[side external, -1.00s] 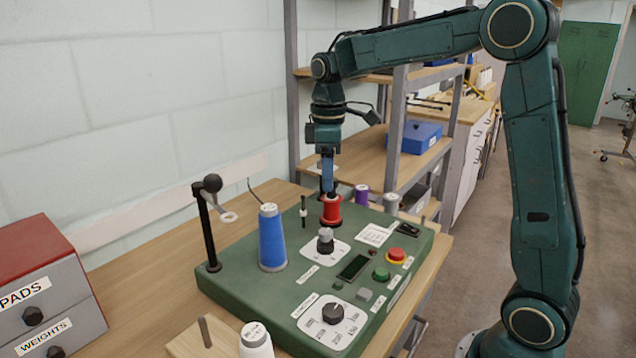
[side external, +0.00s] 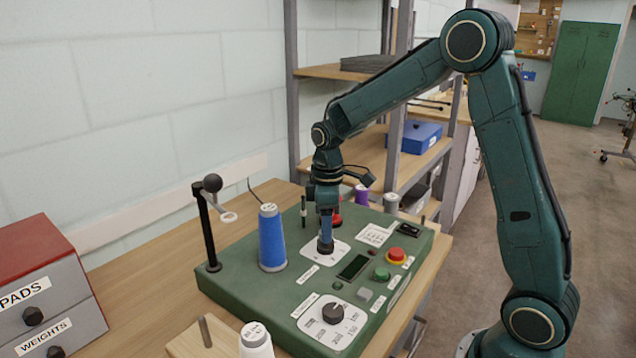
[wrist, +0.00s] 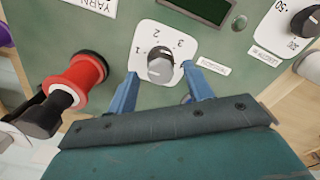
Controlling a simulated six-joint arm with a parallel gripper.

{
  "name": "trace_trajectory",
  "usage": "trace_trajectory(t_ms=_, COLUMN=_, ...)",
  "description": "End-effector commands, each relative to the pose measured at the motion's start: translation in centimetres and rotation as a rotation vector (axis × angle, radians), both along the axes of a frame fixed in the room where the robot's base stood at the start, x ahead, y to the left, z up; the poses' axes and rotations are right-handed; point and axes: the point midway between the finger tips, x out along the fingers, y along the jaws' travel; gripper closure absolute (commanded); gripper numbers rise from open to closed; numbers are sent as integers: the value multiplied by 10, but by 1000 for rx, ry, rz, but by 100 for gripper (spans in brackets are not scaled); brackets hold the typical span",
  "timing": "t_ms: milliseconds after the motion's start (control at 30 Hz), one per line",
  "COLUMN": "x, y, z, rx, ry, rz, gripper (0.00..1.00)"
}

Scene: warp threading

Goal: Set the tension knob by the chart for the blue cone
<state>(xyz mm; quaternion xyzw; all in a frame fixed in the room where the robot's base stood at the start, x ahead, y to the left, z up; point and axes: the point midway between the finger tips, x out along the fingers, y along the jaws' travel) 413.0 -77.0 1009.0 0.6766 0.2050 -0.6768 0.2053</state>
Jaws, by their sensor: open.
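The blue cone (side external: 271,238) stands upright on the green machine panel (side external: 300,322), left of my gripper. A knob (wrist: 160,70) sits on a white dial plate marked 1, 2, 3 (wrist: 180,38). My gripper (wrist: 161,76) is open, with one blue finger on each side of this knob; contact cannot be told. In the side view my gripper (side external: 326,246) points down at the dial and mostly hides the knob. The knob's exact setting is unclear. A white card (side external: 375,235), seemingly the chart, lies behind the dark display; its print is too small to read.
A red spool (wrist: 75,78) stands close behind my gripper. A second, larger dial (side external: 333,313), a dark display (side external: 353,267), a green button (side external: 382,273) and a red button (side external: 396,254) share the panel. A black post (side external: 207,230) rises at left.

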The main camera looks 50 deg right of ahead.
Motion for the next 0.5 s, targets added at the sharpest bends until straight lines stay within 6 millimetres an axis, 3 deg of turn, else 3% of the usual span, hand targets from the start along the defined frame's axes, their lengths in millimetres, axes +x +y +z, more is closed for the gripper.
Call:
trace_trajectory(t_ms=400, x=0, y=0, z=-6, rx=0, ry=0, rz=0, gripper=49)
trace_trajectory(t_ms=500, x=0, y=0, z=-6, rx=0, ry=0, rz=0, gripper=68)
